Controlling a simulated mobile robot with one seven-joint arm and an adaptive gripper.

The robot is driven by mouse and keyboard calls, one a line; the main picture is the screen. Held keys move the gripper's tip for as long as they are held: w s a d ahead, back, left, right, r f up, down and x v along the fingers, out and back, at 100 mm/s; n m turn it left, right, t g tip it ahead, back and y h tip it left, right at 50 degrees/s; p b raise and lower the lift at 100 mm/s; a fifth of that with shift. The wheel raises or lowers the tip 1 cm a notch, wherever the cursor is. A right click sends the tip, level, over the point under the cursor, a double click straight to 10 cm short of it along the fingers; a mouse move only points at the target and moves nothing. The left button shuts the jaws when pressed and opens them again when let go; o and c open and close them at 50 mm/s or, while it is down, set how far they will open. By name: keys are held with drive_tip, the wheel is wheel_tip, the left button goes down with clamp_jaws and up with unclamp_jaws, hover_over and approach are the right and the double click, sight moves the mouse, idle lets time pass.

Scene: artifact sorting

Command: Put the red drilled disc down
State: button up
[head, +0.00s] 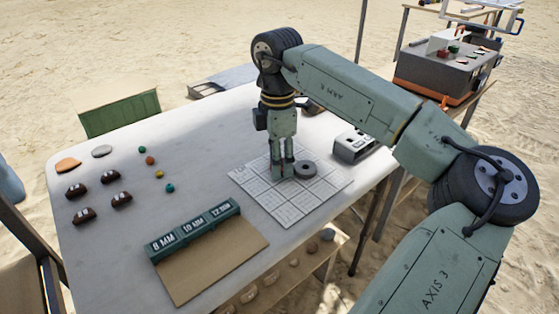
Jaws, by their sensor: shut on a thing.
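My gripper (281,174) points straight down over the white gridded sheet (250,184) on the table. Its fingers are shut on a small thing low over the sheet. Only a trace of red shows at the fingertips, so the red drilled disc is mostly hidden by them. I cannot tell whether it touches the sheet. A dark grey ring-shaped disc (306,170) lies on the sheet just right of the fingers.
A green sorter marked 8, 10 and 12 MM (193,230) stands at the front with a tan board (215,262). Small beads (150,160), dark brown pieces (121,200) and flat stones (68,165) lie left. A grey device (354,146) stands right.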

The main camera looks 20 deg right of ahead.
drive_tip(key=shift+a+r, duration=0.1)
drive_tip(key=shift+f, duration=0.25)
drive_tip(key=o, duration=1.1)
drive_tip(key=shift+o, duration=0.2)
drive_tip(key=shift+r, duration=0.1)
